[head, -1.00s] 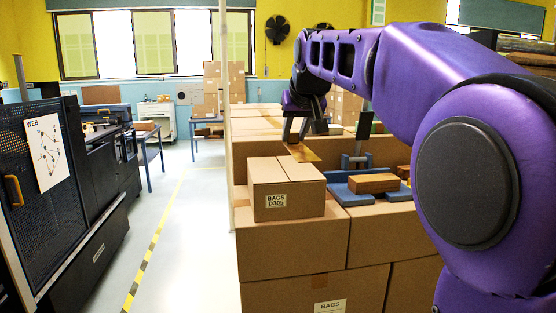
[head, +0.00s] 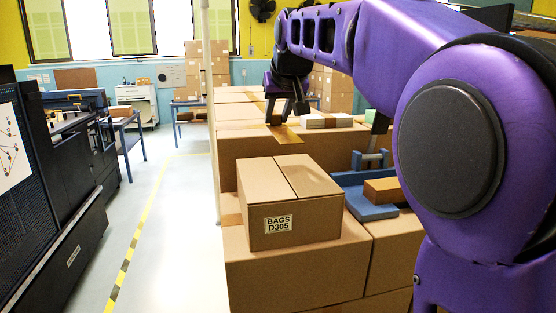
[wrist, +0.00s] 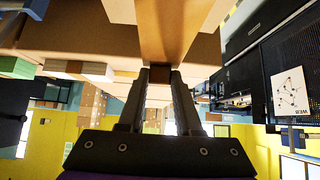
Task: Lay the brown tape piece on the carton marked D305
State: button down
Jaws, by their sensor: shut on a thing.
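The carton marked D305 (head: 265,211) is a closed brown box on top of larger cartons, with a white "BAGS D305" label on its front. Its top has a centre seam with no tape visible on it. My gripper (head: 284,117) is behind and above the carton in the head view. It is shut on the brown tape piece (head: 287,134), a flat strip that hangs out from the fingertips. In the wrist view the tape piece (wrist: 168,32) stretches away from between the two fingers (wrist: 158,80). The tape appears clear of the carton's top.
A blue tape stand (head: 370,207) with a brown block (head: 383,190) lies right of the carton. More cartons (head: 228,150) stand behind. A thin upright post (head: 208,80) is to the left, and black machines (head: 50,190) line the aisle.

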notch_tip(320, 180, down, 8)
jog(key=shift+f+b, duration=0.15)
jog(key=shift+b, duration=0.25)
jog(key=shift+f, duration=0.1)
jog(key=shift+f, duration=0.2)
jog(key=c, duration=0.6)
grip_release()
jog(key=shift+r, duration=0.1)
